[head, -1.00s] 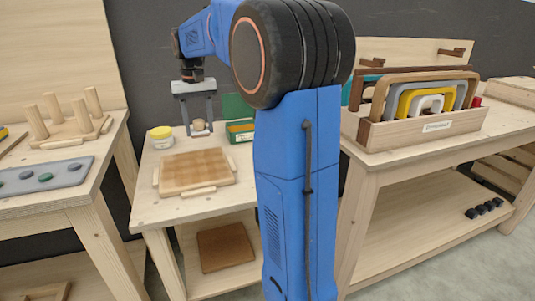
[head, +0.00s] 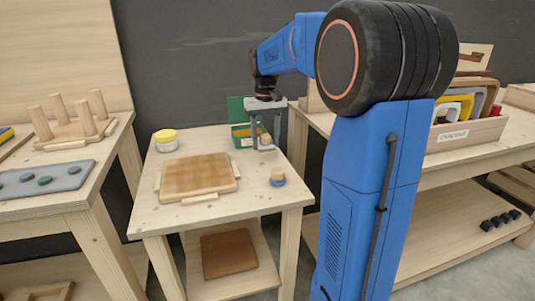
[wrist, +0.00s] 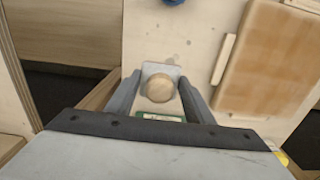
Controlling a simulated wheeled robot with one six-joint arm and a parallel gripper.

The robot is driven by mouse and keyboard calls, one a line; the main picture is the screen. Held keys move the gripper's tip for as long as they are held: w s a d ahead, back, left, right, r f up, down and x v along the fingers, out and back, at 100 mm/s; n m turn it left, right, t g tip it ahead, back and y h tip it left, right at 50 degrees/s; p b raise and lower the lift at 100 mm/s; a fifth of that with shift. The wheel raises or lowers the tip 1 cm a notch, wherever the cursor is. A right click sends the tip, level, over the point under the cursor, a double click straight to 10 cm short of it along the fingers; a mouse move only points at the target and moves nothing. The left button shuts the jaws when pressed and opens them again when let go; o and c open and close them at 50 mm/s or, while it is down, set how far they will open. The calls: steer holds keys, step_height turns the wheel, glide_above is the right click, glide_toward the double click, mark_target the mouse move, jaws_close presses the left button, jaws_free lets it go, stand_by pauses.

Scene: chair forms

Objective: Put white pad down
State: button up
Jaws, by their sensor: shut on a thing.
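My gripper (head: 266,147) is shut on a round wooden knob, which also shows between the fingers in the wrist view (wrist: 160,89). A pale, square-edged white pad (wrist: 152,68) shows under the knob in the wrist view. In the head view the pad is too small to make out. The gripper hangs over the back right part of the middle table (head: 215,222), in front of the green box. I cannot tell whether the pad touches the tabletop.
A blue pad with a wooden knob (head: 277,179) stands near the table's right edge. A wooden board (head: 198,174) lies left of it. A yellow-lidded jar (head: 165,141) and a green box (head: 243,137) stand at the back. Bare tabletop lies between board and blue pad.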

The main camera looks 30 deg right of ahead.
mark_target(265, 161)
steer(key=shift+f, duration=2.3)
steer(key=shift+a+f, duration=0.1)
steer(key=o, duration=1.1)
